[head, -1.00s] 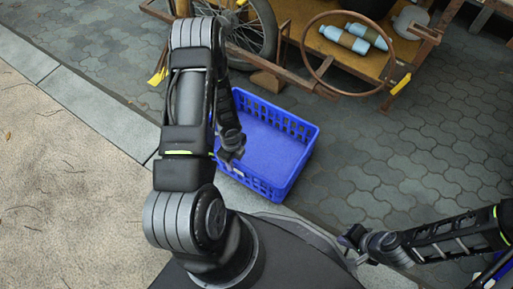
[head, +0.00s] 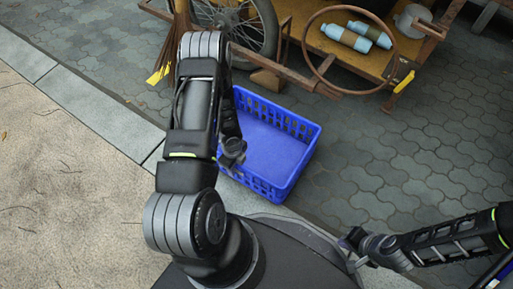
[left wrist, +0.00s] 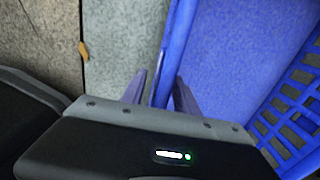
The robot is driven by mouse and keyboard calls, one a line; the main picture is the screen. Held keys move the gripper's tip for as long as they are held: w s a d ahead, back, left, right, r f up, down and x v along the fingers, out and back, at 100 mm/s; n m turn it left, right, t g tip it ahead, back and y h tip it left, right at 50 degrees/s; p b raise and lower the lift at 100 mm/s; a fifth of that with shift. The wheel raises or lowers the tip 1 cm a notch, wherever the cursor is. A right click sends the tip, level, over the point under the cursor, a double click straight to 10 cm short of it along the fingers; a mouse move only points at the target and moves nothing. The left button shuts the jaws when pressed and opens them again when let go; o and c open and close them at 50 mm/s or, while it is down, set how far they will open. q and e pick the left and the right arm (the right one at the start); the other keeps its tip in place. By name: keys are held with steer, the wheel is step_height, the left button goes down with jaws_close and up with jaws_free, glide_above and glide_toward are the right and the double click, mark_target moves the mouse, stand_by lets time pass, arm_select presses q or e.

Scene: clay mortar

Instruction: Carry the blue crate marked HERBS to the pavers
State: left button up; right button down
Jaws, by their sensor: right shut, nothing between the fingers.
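The blue crate (head: 296,165) stands upright and empty on the ground at the edge of the grey paving, in front of the cart. No HERBS lettering is readable on it. My left gripper (head: 234,160) is at its left wall. In the left wrist view, the fingers (left wrist: 160,88) are on either side of the blue crate wall (left wrist: 174,40), with small gaps, so the gripper looks open around the wall. My right gripper (head: 353,241) is shut and empty, low at the right, apart from the crate.
A wooden cart (head: 372,68) with a spoked wheel (head: 236,22), a rusty ring (head: 318,75) and two blue bottles (head: 347,38) stands just behind the crate. Grey pavers (head: 420,150) to the right are clear. A stone kerb (head: 95,108) borders sandy ground (head: 60,180) at left.

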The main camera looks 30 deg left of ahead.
arm_select(q)
steer(key=shift+c, duration=0.5)
jaws_close()
stand_by(1.1)
steer(key=shift+w+r, duration=0.1)
